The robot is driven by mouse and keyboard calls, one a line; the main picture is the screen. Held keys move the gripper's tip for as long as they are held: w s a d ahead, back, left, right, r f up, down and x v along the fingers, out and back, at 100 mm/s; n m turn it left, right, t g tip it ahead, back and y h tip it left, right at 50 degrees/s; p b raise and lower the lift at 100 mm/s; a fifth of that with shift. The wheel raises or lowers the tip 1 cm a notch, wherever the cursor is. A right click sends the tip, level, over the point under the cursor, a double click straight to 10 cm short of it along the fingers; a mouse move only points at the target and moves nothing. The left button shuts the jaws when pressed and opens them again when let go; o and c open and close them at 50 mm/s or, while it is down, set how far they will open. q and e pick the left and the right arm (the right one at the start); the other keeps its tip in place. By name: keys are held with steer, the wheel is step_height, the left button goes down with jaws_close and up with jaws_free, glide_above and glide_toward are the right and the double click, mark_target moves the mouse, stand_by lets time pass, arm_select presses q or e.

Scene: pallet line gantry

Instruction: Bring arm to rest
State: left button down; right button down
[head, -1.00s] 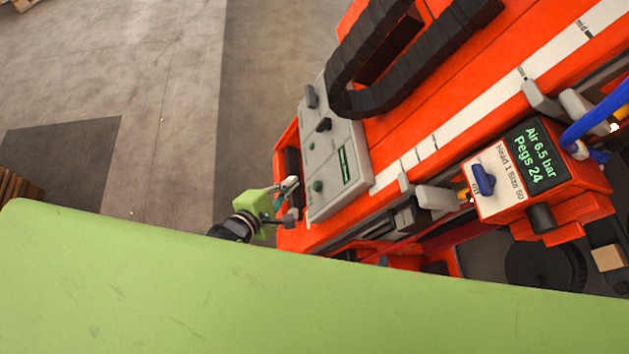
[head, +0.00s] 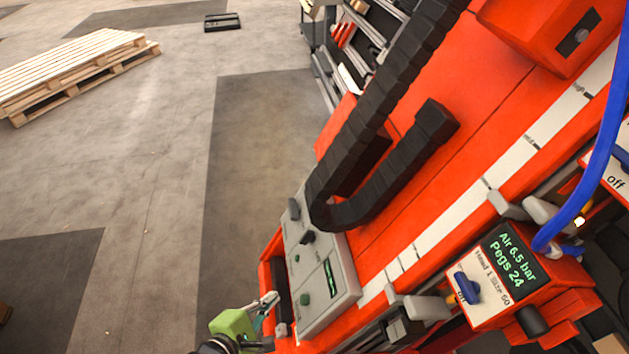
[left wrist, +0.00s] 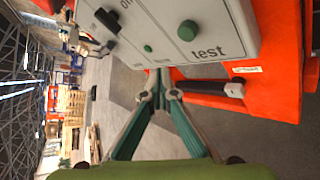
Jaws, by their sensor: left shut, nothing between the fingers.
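My left gripper (head: 268,318) shows at the bottom of the head view, a light green body with grey fingers. It is beside the lower left corner of the grey control panel (head: 322,255) on the orange gantry. In the left wrist view the fingers of the left gripper (left wrist: 160,85) run to a closed tip, with nothing between them. The panel's lower edge, with a green button (left wrist: 188,30) and the word "test", is just above the fingertips there. I cannot tell whether they touch it. My right gripper is not in view.
A black cable chain (head: 385,115) lies over the orange gantry (head: 470,75). A head box (head: 490,285) reads "Air 6.5 bar, Pegs 24", with a blue hose (head: 605,150) beside it. A wooden pallet (head: 75,65) lies far left.

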arm_select(q)
steer(key=s+a+f+m+g+y, duration=0.1)
steer(key=s+a+f+m+g, duration=0.2)
steer(key=f, duration=0.5)
steer(key=s+a+f+m+y, duration=0.1)
steer(key=s+a+f+m, duration=0.1)
steer(key=s+f+m, duration=0.4)
steer(key=s+a+f+m+g+y, duration=0.1)
steer(key=s+a+f+g, duration=0.15)
steer(key=f, duration=0.65)
steer(key=s+f+m+g, duration=0.1)
steer(key=s+f+m, duration=0.3)
steer(key=s, duration=0.4)
steer(key=s+f+m+g+y, duration=0.1)
steer(key=s+f+m, duration=0.3)
steer(key=s, duration=0.4)
steer(key=s+a+f+m+g, duration=0.1)
steer(key=s+f+m+g, duration=0.2)
steer(key=s, duration=0.5)
steer(key=shift+s+f+m+y, duration=0.2)
steer(key=shift+f+m+y, duration=0.2)
steer(key=shift+f+m, duration=0.35)
steer(key=shift+a+f, duration=0.1)
